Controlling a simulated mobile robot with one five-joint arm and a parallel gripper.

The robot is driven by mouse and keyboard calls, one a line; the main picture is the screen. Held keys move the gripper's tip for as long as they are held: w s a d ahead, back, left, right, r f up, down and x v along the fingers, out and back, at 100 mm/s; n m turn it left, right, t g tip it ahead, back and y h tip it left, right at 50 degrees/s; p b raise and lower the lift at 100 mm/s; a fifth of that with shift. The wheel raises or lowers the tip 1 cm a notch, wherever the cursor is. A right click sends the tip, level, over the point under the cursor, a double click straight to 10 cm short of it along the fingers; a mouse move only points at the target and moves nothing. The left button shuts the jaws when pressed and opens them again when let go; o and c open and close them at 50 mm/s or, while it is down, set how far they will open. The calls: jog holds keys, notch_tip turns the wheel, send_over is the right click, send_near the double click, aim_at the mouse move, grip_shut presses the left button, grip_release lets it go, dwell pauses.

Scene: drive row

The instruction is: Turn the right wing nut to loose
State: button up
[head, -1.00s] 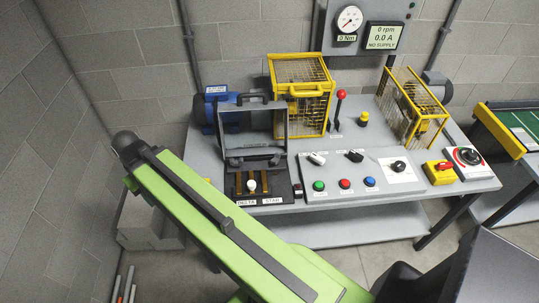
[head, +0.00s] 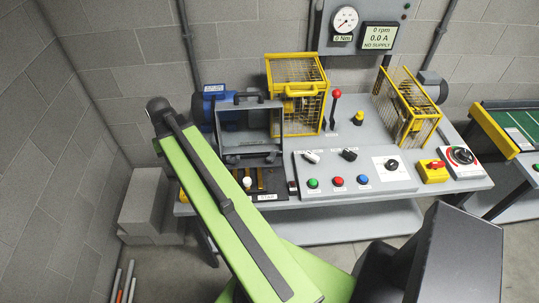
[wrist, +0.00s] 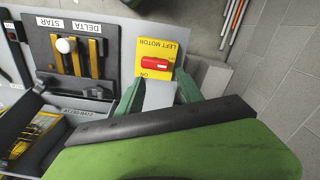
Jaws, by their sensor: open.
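In the wrist view, my gripper (wrist: 158,92) is open and empty. Its teal fingers are just below a yellow LEFT MOTOR plate (wrist: 172,47) with a red turning handle (wrist: 155,63). To the left is the dark STAR/DELTA board (wrist: 70,70) with brass bars and a white knob (wrist: 65,45). In the head view, the white knob (head: 247,182) shows beside my green arm, which hides the left part of the board. My gripper is hidden in the head view.
On the bench (head: 330,205) stand a grey open-lidded frame (head: 248,103), a yellow cage (head: 297,65), a tilted yellow guard (head: 408,105) and a sloped button panel (head: 350,172). A yellow box with a red handle (head: 433,170) is at right. Block walls close off the left.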

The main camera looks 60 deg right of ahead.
jog(key=s+d+r+m+p, duration=0.1)
jog(key=s+d+m, duration=0.25)
jog(key=d, duration=0.45)
jog(key=s+d+r+m+p, duration=0.15)
jog(key=s+d, duration=0.25)
jog(key=d, duration=0.4)
jog(key=m, duration=0.5)
send_near(272, 155)
notch_tip(272, 155, down, 10)
jog(key=b, duration=1.7)
jog(key=shift+w, duration=0.1)
grip_shut()
